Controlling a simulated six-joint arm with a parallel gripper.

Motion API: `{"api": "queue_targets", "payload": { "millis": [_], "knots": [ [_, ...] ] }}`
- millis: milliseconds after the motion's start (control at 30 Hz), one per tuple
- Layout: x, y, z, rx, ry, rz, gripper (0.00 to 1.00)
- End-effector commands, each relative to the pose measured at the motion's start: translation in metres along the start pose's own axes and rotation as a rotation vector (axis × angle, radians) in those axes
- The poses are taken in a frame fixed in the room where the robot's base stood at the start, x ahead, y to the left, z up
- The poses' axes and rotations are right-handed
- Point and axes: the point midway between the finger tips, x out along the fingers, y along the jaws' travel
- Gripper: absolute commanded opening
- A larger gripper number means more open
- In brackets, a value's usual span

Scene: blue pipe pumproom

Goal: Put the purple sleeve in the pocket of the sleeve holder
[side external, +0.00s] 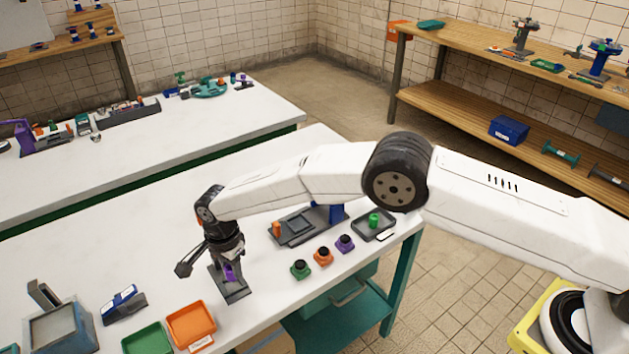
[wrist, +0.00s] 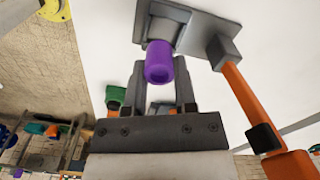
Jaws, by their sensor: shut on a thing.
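The purple sleeve (wrist: 160,62) is between the fingertips of my gripper (wrist: 161,72) in the wrist view. My gripper is shut on it. In the side view the purple sleeve (side external: 229,272) shows as a small patch below my gripper (side external: 230,264), partly hidden by the fingers. The sleeve holder (side external: 237,293) is a dark grey plate on the white bench, right under my gripper. In the wrist view its grey plate (wrist: 205,25) lies just beyond the sleeve, with a raised block behind the sleeve. The pocket is hidden, and I cannot tell whether the sleeve is inside it.
An orange bar (wrist: 240,95) with dark blocks runs beside the gripper in the wrist view. An orange tray (side external: 191,324) and a green tray (side external: 148,340) stand in front. Green (side external: 300,269), orange (side external: 323,256) and purple (side external: 345,243) pieces stand to the right.

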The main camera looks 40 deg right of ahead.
Motion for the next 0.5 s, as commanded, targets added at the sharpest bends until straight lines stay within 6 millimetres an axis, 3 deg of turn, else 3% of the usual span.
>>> {"api": "queue_targets", "payload": {
  "millis": [200, 500],
  "knots": [
    [0.008, -0.005, 0.0, 0.0, 0.0, 0.001, 0.0],
    [0.036, -0.005, 0.0, 0.0, 0.0, 0.0, 0.0]
  ]
}}
